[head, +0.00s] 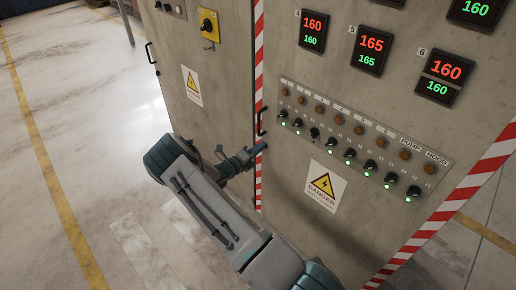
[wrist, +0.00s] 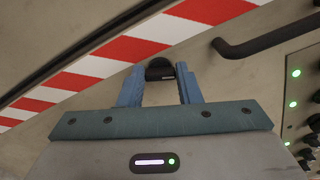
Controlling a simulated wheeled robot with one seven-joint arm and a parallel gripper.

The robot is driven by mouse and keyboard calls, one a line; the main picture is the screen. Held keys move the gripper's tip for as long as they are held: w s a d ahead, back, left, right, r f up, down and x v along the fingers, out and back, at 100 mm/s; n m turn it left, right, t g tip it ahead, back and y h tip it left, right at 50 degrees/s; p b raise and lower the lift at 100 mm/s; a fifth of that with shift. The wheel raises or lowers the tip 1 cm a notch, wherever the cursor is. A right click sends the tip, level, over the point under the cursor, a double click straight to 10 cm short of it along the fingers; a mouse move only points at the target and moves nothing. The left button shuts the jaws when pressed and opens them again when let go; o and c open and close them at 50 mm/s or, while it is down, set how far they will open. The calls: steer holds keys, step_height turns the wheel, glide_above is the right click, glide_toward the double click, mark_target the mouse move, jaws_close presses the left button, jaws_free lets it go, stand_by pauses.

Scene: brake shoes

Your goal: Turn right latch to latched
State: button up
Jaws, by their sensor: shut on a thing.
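The right latch (wrist: 160,70) shows in the wrist view as a small black rounded knob on the cabinet face, beside the red and white striped edge. My gripper (wrist: 160,84) has its two blue fingers on either side of this knob and is shut on it. In the head view my gripper (head: 260,149) reaches the cabinet front at the striped edge, just below a black bar handle. The latch cannot be made out there. Which way the latch is turned is hard to tell.
The black bar handle (wrist: 268,38) is close to the right of my fingers in the wrist view. A panel of knobs and lamps (head: 355,140) lies to the right, above a yellow danger sign (head: 325,187). Open floor (head: 85,110) lies to the left.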

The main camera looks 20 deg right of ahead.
steer(key=shift+w+a+n+p, duration=0.15)
steer(key=shift+n+p, duration=0.25)
steer(key=shift+n, duration=1.8)
steer(key=o, duration=1)
steer(key=v, duration=1.3)
steer(key=shift+a, duration=0.35)
